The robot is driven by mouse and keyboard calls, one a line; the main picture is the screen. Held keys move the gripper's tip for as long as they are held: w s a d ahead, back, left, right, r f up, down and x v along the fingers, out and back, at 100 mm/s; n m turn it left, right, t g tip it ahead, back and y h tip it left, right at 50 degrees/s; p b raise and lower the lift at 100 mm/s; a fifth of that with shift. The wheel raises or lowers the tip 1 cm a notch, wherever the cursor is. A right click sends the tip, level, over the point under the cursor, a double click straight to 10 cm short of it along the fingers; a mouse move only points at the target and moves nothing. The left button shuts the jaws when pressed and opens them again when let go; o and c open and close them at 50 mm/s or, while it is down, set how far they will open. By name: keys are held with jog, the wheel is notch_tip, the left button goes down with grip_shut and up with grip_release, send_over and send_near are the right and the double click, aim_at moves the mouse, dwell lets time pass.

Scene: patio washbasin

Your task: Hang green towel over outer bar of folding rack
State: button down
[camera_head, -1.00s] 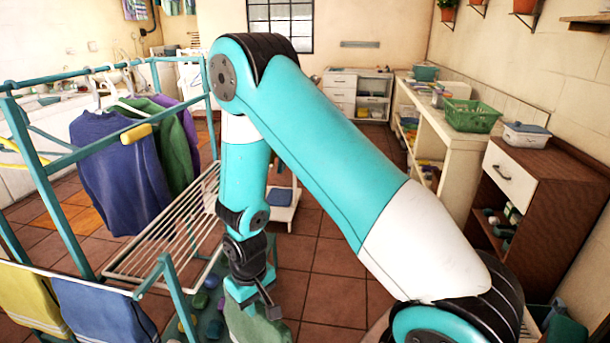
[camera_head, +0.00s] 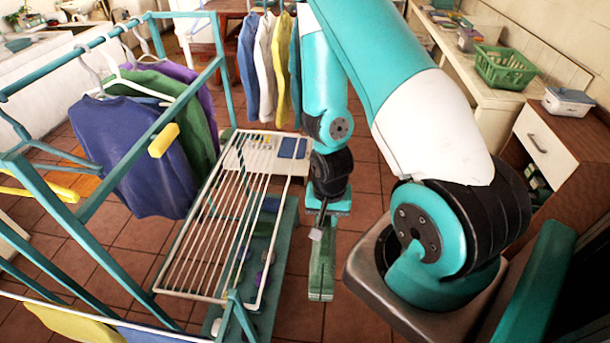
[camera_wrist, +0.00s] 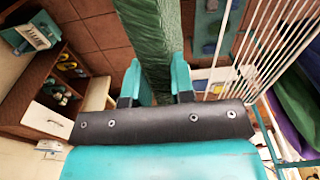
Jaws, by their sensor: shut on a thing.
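My gripper (camera_head: 326,212) is shut on the green towel (camera_head: 322,268), which hangs straight down below it. In the wrist view the towel (camera_wrist: 154,40) passes between my two fingers (camera_wrist: 157,85). The white folding rack (camera_head: 225,215), with several parallel bars, stands to the left of my gripper in the head view. Its outer bar (camera_head: 273,245) is the long side nearest the towel. The towel hangs beside the rack, apart from it. In the wrist view the rack's bars (camera_wrist: 262,45) show at the upper right.
A teal frame (camera_head: 110,165) with a hung blue sweater (camera_head: 130,150) and other clothes stands left of the rack. More hung shirts (camera_head: 265,60) are behind it. A brown cabinet (camera_head: 550,140) and a green basket (camera_head: 503,68) are at right.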

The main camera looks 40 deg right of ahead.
jog(key=shift+w+d+r, duration=0.1)
jog(key=shift+w+r, duration=0.25)
jog(key=shift+d, duration=0.1)
jog(key=shift+w, duration=0.15)
jog(key=w+a, duration=0.8)
jog(key=w, duration=0.1)
jog(key=shift+f, duration=0.45)
jog(key=shift+w, duration=0.2)
jog(key=shift+w+a+b, duration=0.15)
jog(key=shift+w+a, duration=0.55)
jog(key=shift+w, duration=0.15)
jog(key=shift+w+a+b, duration=0.15)
jog(key=shift+w+a, duration=0.5)
jog(key=shift+w, duration=0.2)
